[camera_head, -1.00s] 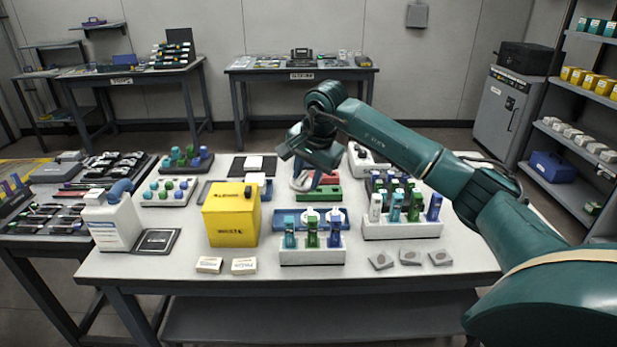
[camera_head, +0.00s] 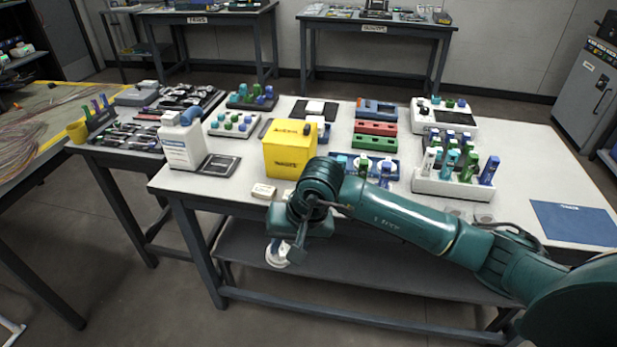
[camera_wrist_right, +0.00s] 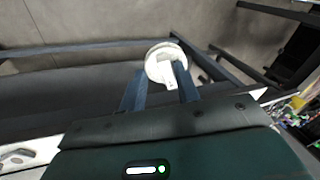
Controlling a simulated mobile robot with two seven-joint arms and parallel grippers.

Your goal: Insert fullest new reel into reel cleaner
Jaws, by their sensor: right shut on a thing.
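My right gripper (camera_head: 286,254) is in front of the table's front edge, below the level of its top. It is shut on a white round reel (camera_head: 277,258). In the right wrist view the reel (camera_wrist_right: 160,66) shows as a white disc at the two dark fingertips (camera_wrist_right: 162,86). How full it is I cannot tell. Upright teal, green and blue devices, possibly reel cleaners (camera_head: 385,176), stand behind my right forearm, which hides their lower parts. More such devices (camera_head: 470,164) stand in a white rack (camera_head: 437,187) to the right. My left gripper is out of view.
A yellow box (camera_head: 290,148), a white jug (camera_head: 183,146) and a dark scale-like pad (camera_head: 218,165) stand on the left of the table. Red (camera_head: 376,128) and green (camera_head: 374,142) trays lie mid-table. A blue mat (camera_head: 572,221) lies at right. Floor before the table is clear.

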